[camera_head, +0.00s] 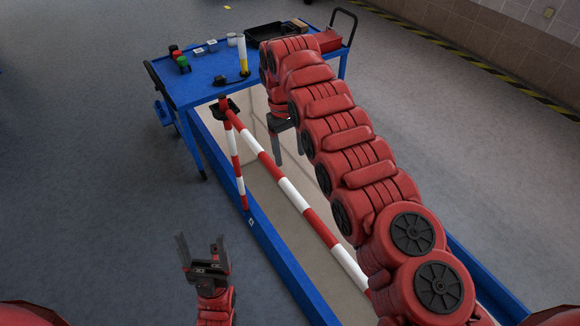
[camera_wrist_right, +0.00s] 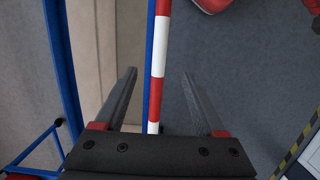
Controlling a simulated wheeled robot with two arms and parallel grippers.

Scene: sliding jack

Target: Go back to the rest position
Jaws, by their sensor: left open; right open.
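My left gripper (camera_head: 201,240) is at the lower left of the head view, fingers pointing up and spread. It is open and empty, beside the blue-framed cart and apart from it. My right arm reaches from the lower right across the cart toward the blue table. My right gripper (camera_head: 289,157) hangs fingers-down over the cart, open, with nothing seen gripped. In the right wrist view its two fingers (camera_wrist_right: 160,75) are spread wide. A red-and-white pole (camera_head: 292,194) runs beside it in the head view. The pole (camera_wrist_right: 159,50) shows between the fingers in the wrist view; its depth is unclear.
A second striped pole (camera_head: 233,152) stands along the cart's blue left rail (camera_head: 270,243). Floor at left is clear.

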